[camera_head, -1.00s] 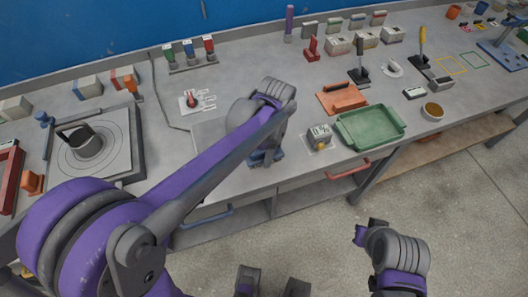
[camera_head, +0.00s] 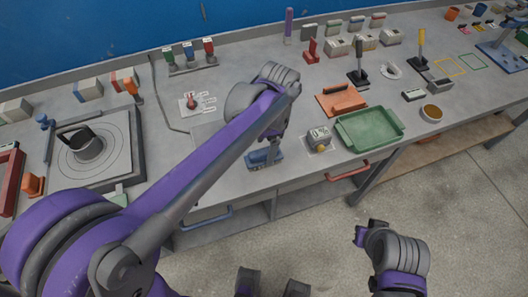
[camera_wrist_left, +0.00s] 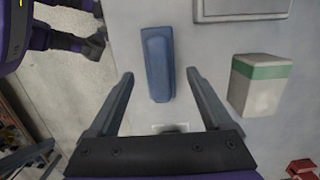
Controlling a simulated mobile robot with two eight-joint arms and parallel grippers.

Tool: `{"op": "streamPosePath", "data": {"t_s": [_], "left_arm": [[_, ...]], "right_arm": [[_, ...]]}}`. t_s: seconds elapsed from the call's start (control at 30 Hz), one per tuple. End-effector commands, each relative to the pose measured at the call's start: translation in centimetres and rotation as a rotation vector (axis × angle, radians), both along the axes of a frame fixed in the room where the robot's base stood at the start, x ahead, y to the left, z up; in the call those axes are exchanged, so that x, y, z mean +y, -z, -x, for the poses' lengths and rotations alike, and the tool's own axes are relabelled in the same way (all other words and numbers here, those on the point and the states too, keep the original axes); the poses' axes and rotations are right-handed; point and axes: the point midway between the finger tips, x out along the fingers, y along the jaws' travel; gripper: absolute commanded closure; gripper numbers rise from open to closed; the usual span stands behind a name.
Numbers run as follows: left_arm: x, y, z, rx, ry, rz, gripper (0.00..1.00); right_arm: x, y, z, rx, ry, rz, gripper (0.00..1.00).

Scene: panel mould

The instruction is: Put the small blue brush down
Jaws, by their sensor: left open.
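The small blue brush (camera_head: 264,158) lies on the grey bench near its front edge in the head view. In the left wrist view the blue brush (camera_wrist_left: 157,64) lies flat, long and narrow, ahead of the fingers and roughly centred between their lines. My left gripper (camera_wrist_left: 160,88) is open and empty, its two fingers apart on either side with no contact seen. In the head view my left wrist is above the brush, and the fingers are hard to make out. My right arm (camera_head: 398,258) hangs over the floor at lower right; its jaw state is unclear.
A small grey box with a yellow part (camera_head: 319,139) is close to the brush. A white box with a green band (camera_wrist_left: 258,85) is right of the fingers in the wrist view.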

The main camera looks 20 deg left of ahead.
Motion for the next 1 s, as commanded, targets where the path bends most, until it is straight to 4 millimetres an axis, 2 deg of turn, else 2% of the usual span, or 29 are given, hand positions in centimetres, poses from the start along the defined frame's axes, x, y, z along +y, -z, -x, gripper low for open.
{"op": "streamPosePath", "data": {"t_s": [0.03,0.2,0.33,0.5,0.63,0.73,0.87,1.0], "left_arm": [[-0.1,-1.3,-0.1,0.000,0.001,0.000,0.16],[-0.5,-4.7,-0.3,0.000,0.001,0.000,0.16],[-0.7,-6.5,-0.4,0.000,0.002,0.000,0.16],[-0.8,-7.4,-0.5,0.000,0.001,0.000,0.16],[-0.4,-7.4,0.0,-0.013,-0.023,0.004,0.16],[0.7,-6.8,1.4,-0.066,-0.110,0.020,0.16],[2.8,-4.9,5.0,-0.188,-0.316,0.066,0.16],[4.9,-1.8,9.2,-0.334,-0.573,0.140,0.16]], "right_arm": [[0.0,-0.2,-0.1,-0.001,0.000,0.000,1.00],[0.0,-0.5,-0.1,-0.002,0.000,0.000,1.00],[0.0,-0.7,-0.2,-0.003,0.000,0.000,1.00],[0.0,-0.7,-0.2,-0.003,0.000,0.000,1.00],[0.0,-0.7,-0.2,-0.003,0.000,0.000,1.00],[0.0,-0.7,-0.2,-0.003,0.000,0.000,1.00],[0.0,-0.7,-0.2,-0.003,0.000,0.000,1.00],[0.0,-0.7,-0.2,-0.003,0.000,0.000,1.00]]}}
